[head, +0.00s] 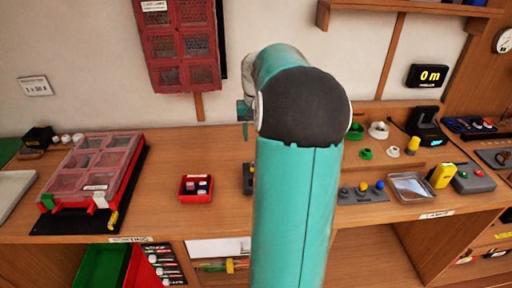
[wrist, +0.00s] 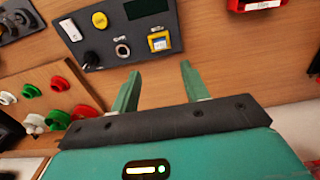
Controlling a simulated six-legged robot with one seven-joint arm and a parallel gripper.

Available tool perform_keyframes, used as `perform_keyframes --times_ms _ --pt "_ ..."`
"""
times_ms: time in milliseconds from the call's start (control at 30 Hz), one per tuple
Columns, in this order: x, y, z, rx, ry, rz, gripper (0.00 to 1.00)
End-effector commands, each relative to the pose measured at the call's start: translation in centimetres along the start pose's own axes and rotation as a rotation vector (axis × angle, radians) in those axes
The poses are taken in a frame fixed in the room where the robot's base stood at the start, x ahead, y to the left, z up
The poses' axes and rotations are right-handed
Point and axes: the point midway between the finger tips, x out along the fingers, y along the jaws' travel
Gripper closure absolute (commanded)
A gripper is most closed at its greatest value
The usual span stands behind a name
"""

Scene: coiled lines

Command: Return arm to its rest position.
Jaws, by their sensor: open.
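My arm (head: 293,210) rises through the middle of the head view, teal with a dark rounded joint, and hides part of the bench behind it. In the head view only a bit of my gripper shows, at the left of the joint. In the wrist view my gripper (wrist: 156,92) shows two green fingers, spread apart with nothing between them. The fingers point toward a dark control panel (wrist: 105,52) with a yellow button, a black knob and a ring-shaped part. I cannot tell the distance between the fingertips and the panel.
A wooden bench (head: 160,190) runs across the head view. A red compartment case (head: 95,165) lies at left and a small red bin (head: 196,188) nearer the middle. A clear tray (head: 410,187) and a grey box with a yellow part (head: 472,178) are at right. A red cabinet (head: 180,45) hangs above.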

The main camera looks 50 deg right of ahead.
Motion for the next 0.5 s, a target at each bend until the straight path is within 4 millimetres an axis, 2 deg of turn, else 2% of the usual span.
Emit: perform_keyframes --times_ms 100,200,500 --pt "-1.9 0.0 0.0 -0.001 0.001 0.001 0.54" --pt "-2.8 0.0 0.0 0.0 0.001 0.001 0.54" --pt "-3.1 0.0 0.0 0.0 -0.001 0.0 0.54"
